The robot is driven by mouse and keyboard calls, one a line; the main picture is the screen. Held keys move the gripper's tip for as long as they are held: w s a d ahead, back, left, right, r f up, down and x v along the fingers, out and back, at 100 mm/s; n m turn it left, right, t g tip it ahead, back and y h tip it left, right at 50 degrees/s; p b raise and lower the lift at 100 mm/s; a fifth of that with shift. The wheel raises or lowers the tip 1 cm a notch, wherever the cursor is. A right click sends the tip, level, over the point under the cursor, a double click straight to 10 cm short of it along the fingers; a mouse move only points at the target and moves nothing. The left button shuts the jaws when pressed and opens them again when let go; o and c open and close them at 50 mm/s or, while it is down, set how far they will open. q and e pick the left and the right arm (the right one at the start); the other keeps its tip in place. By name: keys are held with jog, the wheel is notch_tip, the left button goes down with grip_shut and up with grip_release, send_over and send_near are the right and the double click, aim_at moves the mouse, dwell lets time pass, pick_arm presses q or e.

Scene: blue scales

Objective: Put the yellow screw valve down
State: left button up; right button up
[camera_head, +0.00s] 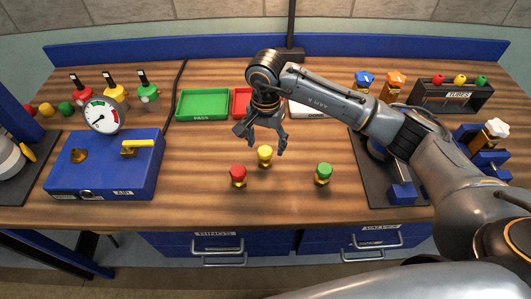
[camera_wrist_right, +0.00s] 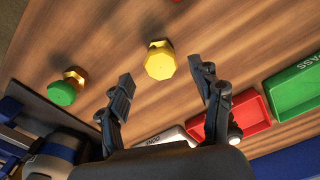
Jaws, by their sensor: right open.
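The yellow screw valve (camera_head: 265,155) stands upright on the wooden table, a yellow knob on a brass body. In the right wrist view, the yellow valve (camera_wrist_right: 160,62) shows its knob beyond and between my fingertips. My right gripper (camera_head: 261,140) is open and empty, above and just behind the valve, its fingers pointing down. In the wrist view, the two fingers of my right gripper (camera_wrist_right: 160,73) are spread wide with a gap on each side of the knob. I see no contact. My left gripper is not in view.
A red valve (camera_head: 238,175) stands to the left and a green valve (camera_head: 323,173) to the right. Behind are a green PASS tray (camera_head: 203,118), a red tray (camera_head: 240,96) and a white tray (camera_head: 303,108). A blue gauge box (camera_head: 100,180) is at left. Front middle table is clear.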

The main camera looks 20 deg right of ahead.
aim_at(265, 151)
notch_tip(265, 151, down, 4)
jog(key=shift+s+a+r+p, duration=0.1)
jog(key=shift+r+p, duration=0.05)
jog(key=shift+p, duration=0.9)
jog(key=shift+f, duration=0.6)
jog(key=shift+c, duration=1.1)
grip_shut()
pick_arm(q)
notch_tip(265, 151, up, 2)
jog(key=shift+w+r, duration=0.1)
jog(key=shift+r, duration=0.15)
pick_arm(e)
jog(key=shift+r, duration=0.15)
